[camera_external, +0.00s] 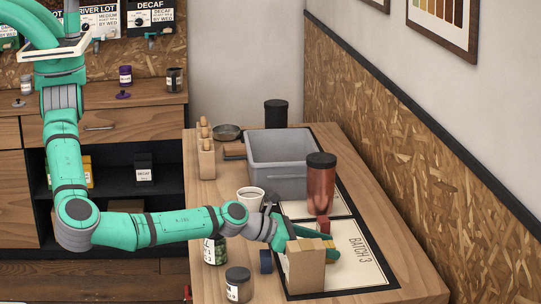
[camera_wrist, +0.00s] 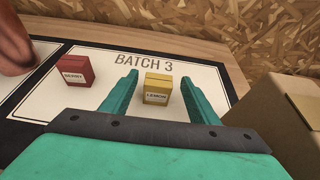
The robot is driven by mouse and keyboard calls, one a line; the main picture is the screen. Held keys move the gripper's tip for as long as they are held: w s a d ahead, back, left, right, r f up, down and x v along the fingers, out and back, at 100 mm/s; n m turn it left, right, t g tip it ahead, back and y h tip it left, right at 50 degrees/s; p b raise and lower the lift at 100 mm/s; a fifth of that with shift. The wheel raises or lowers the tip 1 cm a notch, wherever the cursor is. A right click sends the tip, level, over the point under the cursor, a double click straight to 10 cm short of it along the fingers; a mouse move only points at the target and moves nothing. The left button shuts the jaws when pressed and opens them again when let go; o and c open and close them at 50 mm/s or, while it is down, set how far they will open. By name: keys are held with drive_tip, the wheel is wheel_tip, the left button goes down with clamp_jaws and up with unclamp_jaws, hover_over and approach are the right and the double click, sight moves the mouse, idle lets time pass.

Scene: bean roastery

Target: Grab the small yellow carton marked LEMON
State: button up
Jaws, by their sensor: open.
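The small yellow carton marked LEMON (camera_wrist: 157,88) stands upright on the white mat labelled BATCH 3 (camera_wrist: 190,72). My gripper (camera_wrist: 160,84) is open in the wrist view, with one green finger on each side of the carton and a gap at both sides. The carton looks untouched, and its label faces my gripper. In the external view my gripper (camera_external: 333,250) is low over the mat at the table's right side. A sliver of yellow (camera_external: 329,243) shows between the fingers there; the cardboard box hides part of the gripper.
A red carton marked BERRY (camera_wrist: 74,71) stands left of the LEMON carton. A brown cardboard box (camera_external: 306,268) is close on the gripper's near side. A copper canister (camera_external: 320,185), a grey bin (camera_external: 282,170) and a white cup (camera_external: 250,197) stand farther back.

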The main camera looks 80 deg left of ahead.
drive_tip(key=shift+x, duration=2.4)
drive_tip(key=shift+a, duration=0.15)
drive_tip(key=shift+c, duration=0.6)
drive_tip(key=c, duration=1.1)
drive_tip(key=shift+r, duration=0.15)
